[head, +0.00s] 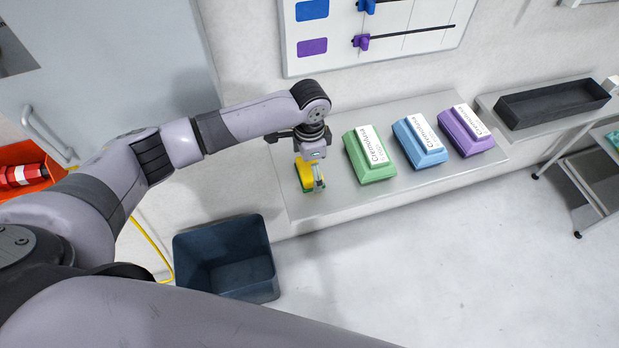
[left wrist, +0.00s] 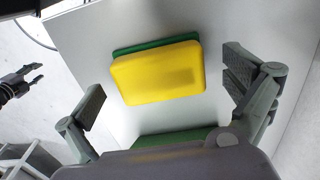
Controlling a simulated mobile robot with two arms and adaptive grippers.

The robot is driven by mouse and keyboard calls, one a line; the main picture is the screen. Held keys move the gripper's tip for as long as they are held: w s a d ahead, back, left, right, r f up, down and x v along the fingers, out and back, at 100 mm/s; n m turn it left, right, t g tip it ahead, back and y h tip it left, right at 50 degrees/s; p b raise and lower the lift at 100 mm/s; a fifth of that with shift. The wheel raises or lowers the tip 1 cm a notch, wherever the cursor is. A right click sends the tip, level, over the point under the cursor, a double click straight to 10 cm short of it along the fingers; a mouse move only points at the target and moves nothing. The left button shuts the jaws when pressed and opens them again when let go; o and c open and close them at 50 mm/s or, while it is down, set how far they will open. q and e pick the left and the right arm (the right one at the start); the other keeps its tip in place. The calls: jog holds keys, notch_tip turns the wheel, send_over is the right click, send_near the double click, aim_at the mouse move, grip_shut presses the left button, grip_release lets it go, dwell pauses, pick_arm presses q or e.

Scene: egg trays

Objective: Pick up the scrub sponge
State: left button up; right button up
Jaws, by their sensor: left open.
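The scrub sponge (head: 304,176), yellow with a green layer, lies on the grey wall shelf (head: 300,208) near its left end. It fills the middle of the left wrist view (left wrist: 158,78), yellow side facing the camera. My left gripper (head: 318,178) is over the sponge, pointing down. Its fingers are open, one on each side of the sponge in the left wrist view, with a gap to each. The gripper partly hides the sponge in the head view. My right gripper (left wrist: 24,80) shows small at the left of the left wrist view, fingers apart and empty.
Green (head: 366,157), blue (head: 420,140) and purple (head: 467,131) boxes stand in a row right of the sponge. A black tray (head: 550,108) is farther right. A dark bin (head: 225,239) stands below the shelf.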

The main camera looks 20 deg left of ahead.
pick_arm(q)
jog(key=shift+f, duration=0.45)
jog(key=shift+r, duration=0.1)
jog(key=c, duration=1.3)
